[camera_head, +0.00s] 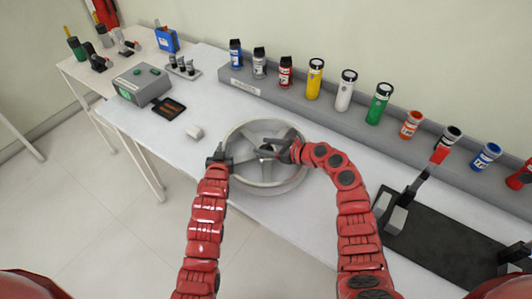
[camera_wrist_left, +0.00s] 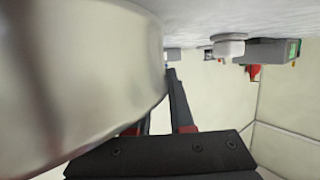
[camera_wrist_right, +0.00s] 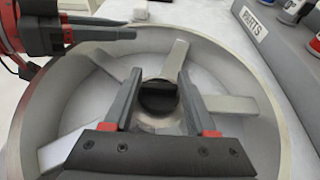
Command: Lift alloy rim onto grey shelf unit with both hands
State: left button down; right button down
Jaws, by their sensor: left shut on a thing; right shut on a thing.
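The alloy rim (camera_head: 240,182) is a silver spoked wheel lying flat on the white table. My left gripper (camera_head: 228,161) is shut on the rim's left edge. In the right wrist view its fingers (camera_wrist_right: 100,38) reach in over the rim wall (camera_wrist_right: 270,130). In the left wrist view the rim (camera_wrist_left: 75,80) fills the left side. My right gripper (camera_head: 282,148) is over the rim's middle and shut on it, its fingers (camera_wrist_right: 157,95) on either side of the dark hub. The exact contact is hidden. I cannot make out a separate grey shelf unit.
A long grey ledge (camera_head: 330,118) at the table's back holds several cans and torches. A grey box (camera_head: 140,80), a dark tray (camera_head: 169,108) and a small white block (camera_head: 194,133) lie left of the rim. A black plate with a red-handled lever (camera_head: 425,180) is at right.

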aim_at(267, 146)
pick_arm(q)
jog(key=shift+r, duration=0.2)
pick_arm(e)
jog(key=shift+d+f, duration=0.15)
